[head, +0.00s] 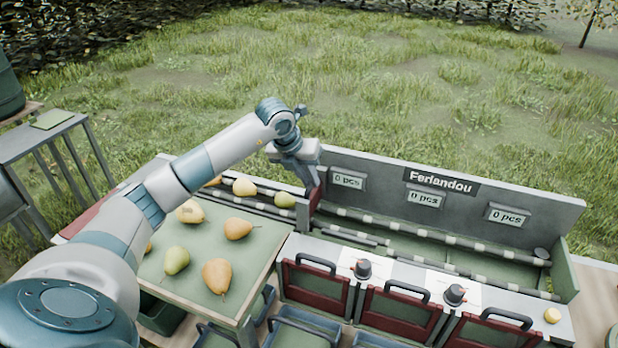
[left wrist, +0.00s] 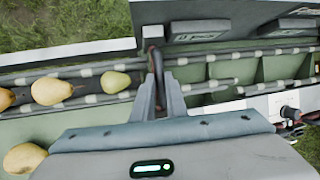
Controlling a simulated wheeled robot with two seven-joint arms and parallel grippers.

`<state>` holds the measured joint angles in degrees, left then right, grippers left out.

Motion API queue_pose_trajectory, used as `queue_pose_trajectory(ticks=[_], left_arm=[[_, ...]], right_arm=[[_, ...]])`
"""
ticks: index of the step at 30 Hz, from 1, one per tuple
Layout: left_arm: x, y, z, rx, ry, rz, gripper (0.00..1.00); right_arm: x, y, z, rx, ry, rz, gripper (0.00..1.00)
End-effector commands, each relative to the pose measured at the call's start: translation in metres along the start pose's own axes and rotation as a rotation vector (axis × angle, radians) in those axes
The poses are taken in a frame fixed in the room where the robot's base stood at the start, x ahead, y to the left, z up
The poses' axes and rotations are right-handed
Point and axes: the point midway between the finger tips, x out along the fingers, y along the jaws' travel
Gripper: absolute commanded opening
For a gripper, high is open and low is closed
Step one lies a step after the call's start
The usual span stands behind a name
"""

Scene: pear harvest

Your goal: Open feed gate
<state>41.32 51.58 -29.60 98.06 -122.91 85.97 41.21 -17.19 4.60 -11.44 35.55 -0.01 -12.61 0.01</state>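The feed gate (head: 315,197) is a narrow dark red upright piece across the pear lane, where the roller feed meets the sorting channel. In the left wrist view its dark top (left wrist: 156,62) shows between my fingertips. My left gripper (head: 312,180) reaches down onto it from above. In the left wrist view its two fingers (left wrist: 160,88) are close together, one on each side of the gate, with little gap. The gate's lower part is hidden by the fingers. Pears (head: 244,187) lie on the rollers left of the gate. My right gripper is not in view.
A green table (head: 205,263) with several pears stands front left. The sorting channel (head: 400,240) right of the gate has no pears. A back panel with several "0 pcs" displays (head: 426,198) stands behind; dark red flaps with handles (head: 400,315) line the front.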

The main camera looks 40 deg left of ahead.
Motion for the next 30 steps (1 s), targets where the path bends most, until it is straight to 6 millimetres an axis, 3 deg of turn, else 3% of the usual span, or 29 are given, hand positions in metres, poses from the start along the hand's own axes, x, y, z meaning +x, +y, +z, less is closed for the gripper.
queue_pose_trajectory(ticks=[5,15,26,27,28,30], left_arm=[[-0.006,-0.001,0.003,0.0,-0.003,0.0,0.0],[-0.064,-0.013,0.029,0.0,-0.008,-0.001,0.0],[-0.067,-0.014,0.029,-0.001,-0.003,0.0,0.0],[-0.067,-0.014,0.029,-0.001,-0.003,0.0,0.22],[-0.067,-0.014,0.029,-0.001,-0.003,0.0,0.29],[-0.067,-0.014,0.028,-0.001,-0.002,0.0,0.31]], right_arm=[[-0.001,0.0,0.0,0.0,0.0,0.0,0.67],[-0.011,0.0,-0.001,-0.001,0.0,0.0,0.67],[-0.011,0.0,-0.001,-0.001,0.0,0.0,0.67],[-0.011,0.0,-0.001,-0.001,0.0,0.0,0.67],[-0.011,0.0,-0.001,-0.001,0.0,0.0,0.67],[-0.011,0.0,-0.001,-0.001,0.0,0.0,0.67]])
